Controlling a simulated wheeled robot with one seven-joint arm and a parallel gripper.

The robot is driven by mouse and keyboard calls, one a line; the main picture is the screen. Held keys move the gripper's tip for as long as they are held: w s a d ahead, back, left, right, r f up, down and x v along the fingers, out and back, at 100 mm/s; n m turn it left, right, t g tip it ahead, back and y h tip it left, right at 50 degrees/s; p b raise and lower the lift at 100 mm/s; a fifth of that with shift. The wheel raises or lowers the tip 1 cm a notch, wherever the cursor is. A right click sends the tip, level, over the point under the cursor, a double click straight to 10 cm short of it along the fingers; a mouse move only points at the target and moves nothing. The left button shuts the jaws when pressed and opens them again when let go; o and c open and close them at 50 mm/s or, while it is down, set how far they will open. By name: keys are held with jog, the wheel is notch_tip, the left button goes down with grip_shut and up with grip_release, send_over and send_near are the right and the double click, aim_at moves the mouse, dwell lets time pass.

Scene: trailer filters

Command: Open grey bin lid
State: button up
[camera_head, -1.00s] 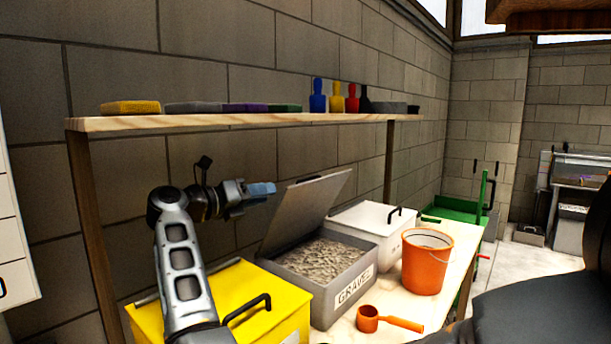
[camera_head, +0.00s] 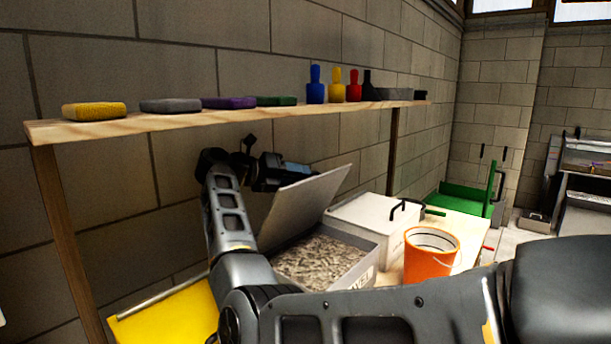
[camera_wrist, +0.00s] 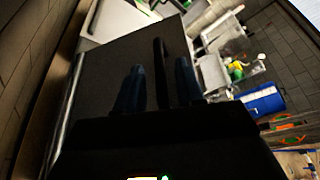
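The grey bin (camera_head: 371,262) stands on the bench with its lid (camera_head: 300,207) raised and tilted up at its left side. Gravel (camera_head: 315,258) shows inside. My gripper (camera_head: 298,172) is at the upper left side of the raised lid, its blue fingertips partly hidden behind it. In the wrist view, the dark face of the lid (camera_wrist: 110,60) fills the middle. My two fingers (camera_wrist: 160,88) are apart, with the dark lid handle (camera_wrist: 162,65) showing between them. I cannot tell whether they touch it.
A wooden shelf (camera_head: 215,116) with sponges and brushes runs above. A yellow bin (camera_head: 170,318) is at the left, and a white bin (camera_head: 365,215) and an orange bucket (camera_head: 428,258) are at the right. My arm crosses the foreground.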

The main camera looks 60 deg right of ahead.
jog(key=shift+x, duration=1.3)
jog(key=shift+c, duration=0.4)
grip_shut()
